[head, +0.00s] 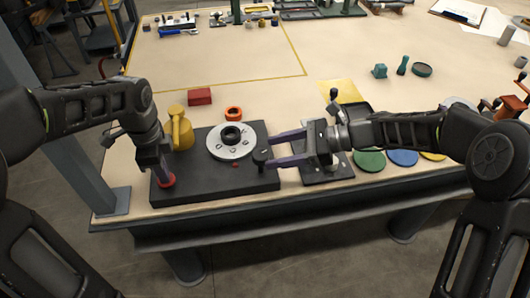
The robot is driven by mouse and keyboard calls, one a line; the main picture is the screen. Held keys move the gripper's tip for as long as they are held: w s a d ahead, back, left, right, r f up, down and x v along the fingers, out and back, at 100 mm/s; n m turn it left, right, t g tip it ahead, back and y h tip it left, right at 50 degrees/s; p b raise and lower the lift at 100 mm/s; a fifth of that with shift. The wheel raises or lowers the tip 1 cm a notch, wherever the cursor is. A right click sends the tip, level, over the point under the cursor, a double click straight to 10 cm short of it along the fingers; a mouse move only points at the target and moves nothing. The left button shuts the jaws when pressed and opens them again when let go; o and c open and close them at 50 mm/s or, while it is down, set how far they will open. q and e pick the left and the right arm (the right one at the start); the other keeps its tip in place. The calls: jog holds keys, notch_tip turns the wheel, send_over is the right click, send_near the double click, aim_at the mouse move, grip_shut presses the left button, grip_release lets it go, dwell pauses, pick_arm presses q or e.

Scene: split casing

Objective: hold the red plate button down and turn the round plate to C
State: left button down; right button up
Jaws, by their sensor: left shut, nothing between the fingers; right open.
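A dark base plate (215,185) lies near the table's front edge. On it sits the light grey round plate (217,149) with a black hub (231,134) and small marks too small to read. The red button (167,182) is at the base's front left corner. My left gripper (165,174) points down onto the button, shut and empty, and seems to touch it; how far the button is pressed cannot be told. My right gripper (268,151) is open, its fingers pointing left beside a black knob (261,158) at the base's right; contact with the knob cannot be told.
A yellow container (179,132) stands behind the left gripper. A red block (199,96) and an orange ring (233,113) lie behind the base. A second dark plate (325,174) and green (369,162) and blue (403,157) discs lie right.

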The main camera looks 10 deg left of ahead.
pick_arm(q)
jog(key=shift+s+f, duration=0.2)
jog(key=shift+f, duration=0.15)
pick_arm(e)
jog(key=v, duration=0.7)
jog(key=shift+d, duration=0.2)
jog(key=shift+r, duration=0.1)
